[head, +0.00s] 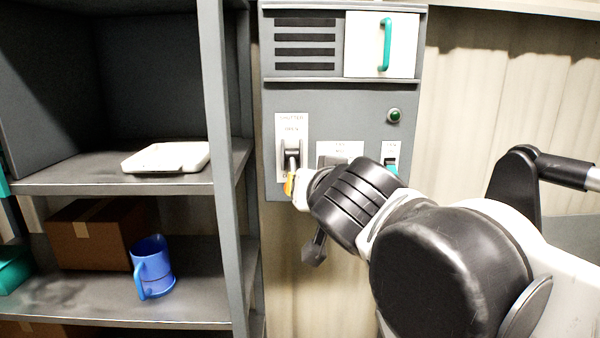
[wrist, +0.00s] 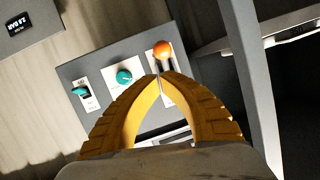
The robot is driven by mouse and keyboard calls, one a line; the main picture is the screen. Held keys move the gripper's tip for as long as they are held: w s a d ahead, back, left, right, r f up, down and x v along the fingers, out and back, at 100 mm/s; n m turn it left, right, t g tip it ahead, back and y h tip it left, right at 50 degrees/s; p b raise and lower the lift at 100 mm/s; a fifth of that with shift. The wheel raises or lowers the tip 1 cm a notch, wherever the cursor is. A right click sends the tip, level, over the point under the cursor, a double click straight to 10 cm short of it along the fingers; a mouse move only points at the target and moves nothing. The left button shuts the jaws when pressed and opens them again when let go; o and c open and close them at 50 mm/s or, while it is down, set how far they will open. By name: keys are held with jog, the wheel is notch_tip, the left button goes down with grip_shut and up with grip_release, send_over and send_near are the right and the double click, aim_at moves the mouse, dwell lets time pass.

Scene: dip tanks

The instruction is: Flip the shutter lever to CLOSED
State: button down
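The shutter lever (head: 291,152) is on a white plate marked SHUTTER and OPEN, at the left of the grey wall panel (head: 345,115). Its grey base shows in the head view, with an orange end below, partly behind my gripper (head: 297,186). In the wrist view, turned about upside down, the lever's orange ball (wrist: 162,48) is just beyond my gripper's yellow fingertips (wrist: 161,77). The fingers come together at the tips with nothing seen between them. Whether they touch the lever cannot be told. The plate's lower part is hidden.
A teal knob (wrist: 124,76) and a teal switch (head: 391,165) sit beside the lever on the panel. A green button (head: 394,115) is above. A shelf post (head: 222,150) stands close on the left; shelves hold a white tray (head: 167,158), box and blue mug (head: 152,267).

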jog(key=s, duration=0.6)
jog(key=s+d+f+g+h+b, duration=0.1)
jog(key=d+f+b, duration=0.35)
jog(key=f, duration=0.55)
jog(key=s+d+f+g+h+b, duration=0.1)
jog(key=d+f+g+b, duration=0.15)
jog(key=f+b, duration=0.55)
jog(key=s+d+f+h+b, duration=0.1)
jog(key=d+f+b, duration=0.25)
jog(key=f, duration=0.85)
jog(key=s+d+f+g+b, duration=0.1)
jog(key=s+f+b, duration=0.1)
jog(key=f, duration=0.5)
jog(key=s+d+f+g+y+b, duration=0.1)
jog(key=f+b, duration=0.3)
jog(key=f, duration=0.4)
jog(key=s+d+f+g+b, duration=0.1)
jog(key=s+f+b, duration=0.3)
jog(key=f, duration=0.4)
jog(key=shift+d+n+g, duration=0.15)
jog(key=shift+n+g, duration=0.25)
jog(key=shift+g, duration=0.15)
